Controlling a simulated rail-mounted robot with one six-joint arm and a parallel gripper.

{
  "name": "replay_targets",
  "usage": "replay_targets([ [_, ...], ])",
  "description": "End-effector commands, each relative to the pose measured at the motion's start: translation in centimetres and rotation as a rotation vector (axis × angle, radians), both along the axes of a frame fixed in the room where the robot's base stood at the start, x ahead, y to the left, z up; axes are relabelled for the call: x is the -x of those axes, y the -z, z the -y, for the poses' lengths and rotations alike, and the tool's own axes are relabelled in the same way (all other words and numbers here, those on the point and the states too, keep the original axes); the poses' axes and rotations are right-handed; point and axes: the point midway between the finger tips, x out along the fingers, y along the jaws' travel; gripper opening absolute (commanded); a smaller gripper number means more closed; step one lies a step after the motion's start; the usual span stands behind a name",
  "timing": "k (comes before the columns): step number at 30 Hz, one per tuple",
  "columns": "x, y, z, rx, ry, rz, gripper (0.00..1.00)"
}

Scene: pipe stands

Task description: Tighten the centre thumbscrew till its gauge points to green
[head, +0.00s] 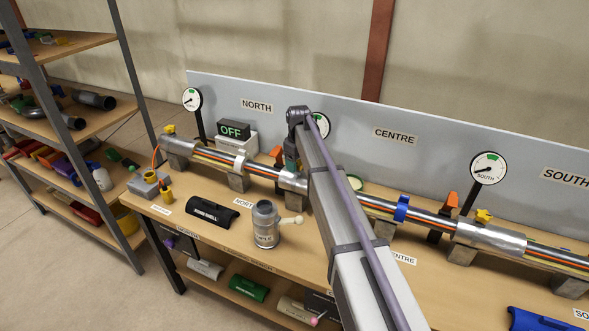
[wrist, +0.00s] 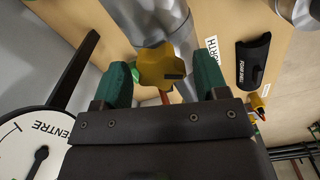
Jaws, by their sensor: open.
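The yellow centre thumbscrew (wrist: 160,62) is in the wrist view, with a dark mark on one face. My gripper (wrist: 163,80) is open, with one green finger on each side of it. A gap shows on the right; on the left the finger is very close, and I cannot tell whether it touches. The centre gauge (wrist: 25,138) is at the lower left, cut off by the frame. Its black needle points down toward the edge, and no green zone shows there. In the head view my arm hides the thumbscrew and most of the centre gauge (head: 322,126).
A metal pipe with coloured wires (head: 345,196) runs along the bench on grey stands. Orange clips, a blue collar (head: 402,208) and the south gauge (head: 489,168) stand along it. A grey canister (head: 265,226) and black foam shell (head: 212,212) are in front. A backboard (head: 440,150) stands behind.

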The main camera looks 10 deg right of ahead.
Motion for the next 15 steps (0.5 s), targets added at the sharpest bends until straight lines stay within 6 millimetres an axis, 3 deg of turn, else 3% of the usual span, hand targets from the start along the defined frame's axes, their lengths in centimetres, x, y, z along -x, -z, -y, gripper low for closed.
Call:
replay_targets([
  [5, 0.0, -1.0, 0.0, 0.000, -0.001, 0.000, 0.67],
  [15, 0.0, -6.3, 0.0, 0.000, -0.002, 0.000, 0.67],
])
